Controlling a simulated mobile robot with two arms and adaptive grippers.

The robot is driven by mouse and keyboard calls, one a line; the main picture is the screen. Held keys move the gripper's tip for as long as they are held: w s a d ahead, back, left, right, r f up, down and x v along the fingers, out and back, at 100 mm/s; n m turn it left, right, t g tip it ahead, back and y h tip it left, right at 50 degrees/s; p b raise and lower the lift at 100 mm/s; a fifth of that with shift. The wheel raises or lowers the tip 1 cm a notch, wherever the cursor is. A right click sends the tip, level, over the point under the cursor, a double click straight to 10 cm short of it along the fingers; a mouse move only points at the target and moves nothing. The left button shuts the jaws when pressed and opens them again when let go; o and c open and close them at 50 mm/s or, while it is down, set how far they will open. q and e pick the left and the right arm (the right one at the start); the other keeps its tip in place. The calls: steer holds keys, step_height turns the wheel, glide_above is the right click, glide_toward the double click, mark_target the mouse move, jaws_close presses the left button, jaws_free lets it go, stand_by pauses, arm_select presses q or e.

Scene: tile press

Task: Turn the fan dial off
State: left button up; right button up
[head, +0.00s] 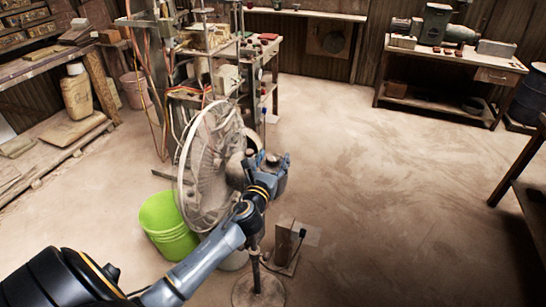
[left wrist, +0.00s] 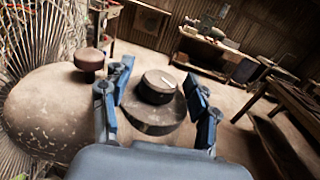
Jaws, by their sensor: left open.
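The pedestal fan (head: 200,170) stands in the middle of the head view, its wire cage facing left. The left wrist view shows the fan dial (left wrist: 157,88), a round dark brown knob with a small pale mark on top, on a round dusty base. My left gripper (left wrist: 160,76) is open. Its two blue fingers stand on either side of the dial, with visible gaps to it. In the head view my left gripper (head: 269,163) is at the back of the fan, and the dial is hard to make out there. My right gripper is not in view.
A smaller knob (left wrist: 88,59) rises from the fan's rounded motor housing (left wrist: 50,112), left of my fingers. A green bucket (head: 167,225) stands under the cage. A cluttered workbench (head: 262,55) stands behind the fan. The floor to the right is clear.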

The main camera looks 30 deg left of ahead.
arm_select(q)
steer(key=shift+w, duration=0.2)
steer(key=shift+c, duration=0.3)
steer(key=c, duration=1.1)
steer(key=shift+c, duration=0.2)
steer(key=shift+y, duration=0.3)
steer(key=n+g+y, duration=0.3)
steer(key=n+y, duration=0.1)
steer(key=y, duration=0.1)
steer(key=shift+b, duration=0.35)
steer(key=shift+n+g+y+b, duration=0.7)
steer(key=shift+n+g+y, duration=1.65)
steer(key=shift+g, duration=0.55)
steer(key=shift+n+g, duration=0.25)
steer(key=shift+g, duration=0.05)
